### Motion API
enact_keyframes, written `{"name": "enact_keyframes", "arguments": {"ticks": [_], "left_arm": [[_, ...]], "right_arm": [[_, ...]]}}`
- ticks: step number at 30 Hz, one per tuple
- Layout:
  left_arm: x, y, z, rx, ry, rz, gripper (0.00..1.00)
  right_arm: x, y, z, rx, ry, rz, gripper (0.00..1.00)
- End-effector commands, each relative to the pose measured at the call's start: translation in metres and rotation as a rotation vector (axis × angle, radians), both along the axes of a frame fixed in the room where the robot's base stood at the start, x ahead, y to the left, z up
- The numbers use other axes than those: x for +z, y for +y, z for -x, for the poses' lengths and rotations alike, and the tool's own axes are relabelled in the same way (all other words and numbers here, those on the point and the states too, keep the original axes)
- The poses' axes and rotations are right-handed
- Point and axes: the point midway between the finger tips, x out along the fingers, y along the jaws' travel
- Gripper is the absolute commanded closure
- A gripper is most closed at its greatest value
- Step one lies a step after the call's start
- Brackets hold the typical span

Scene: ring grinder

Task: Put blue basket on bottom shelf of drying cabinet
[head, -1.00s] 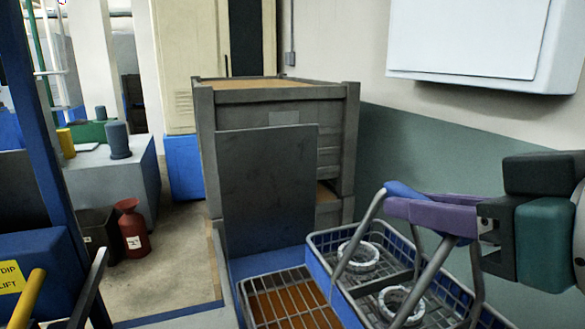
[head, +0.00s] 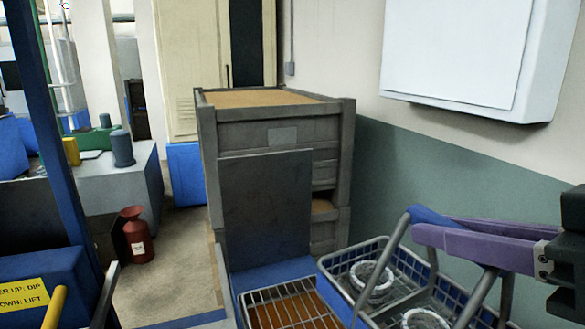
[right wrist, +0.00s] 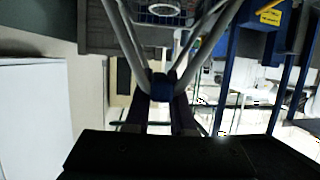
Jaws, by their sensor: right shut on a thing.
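The blue basket (head: 340,284) is a blue-rimmed wire basket at the lower right of the head view, with pale rings inside and a tall grey handle. My right gripper (head: 452,235), with purple fingers, is shut on the blue grip at the top of the handle. In the right wrist view the blue grip (right wrist: 160,88) sits between the fingers, and part of the basket (right wrist: 160,12) shows at the top edge. The basket's lower side is cut off by the head view. I cannot make out a drying cabinet with certainty. My left gripper is not in view.
A wire grate over an orange-brown surface (head: 290,312) lies left of the basket, with an upright dark panel (head: 266,208) behind it. Grey stacked crates (head: 275,135) stand beyond. A white wall box (head: 455,55) hangs at upper right. A red container (head: 138,235) stands on open floor.

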Motion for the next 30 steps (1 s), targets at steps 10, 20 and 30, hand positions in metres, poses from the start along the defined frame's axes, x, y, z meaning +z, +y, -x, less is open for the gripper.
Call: {"name": "enact_keyframes", "arguments": {"ticks": [10,20,30], "left_arm": [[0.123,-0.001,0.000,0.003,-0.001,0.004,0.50],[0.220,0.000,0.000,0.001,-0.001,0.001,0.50],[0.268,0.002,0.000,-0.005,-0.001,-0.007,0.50]], "right_arm": [[0.129,-0.023,0.026,0.166,-0.006,0.004,1.00],[0.256,-0.034,0.055,0.352,-0.007,0.006,1.00],[0.330,-0.036,0.075,0.473,-0.005,0.001,1.00]]}}
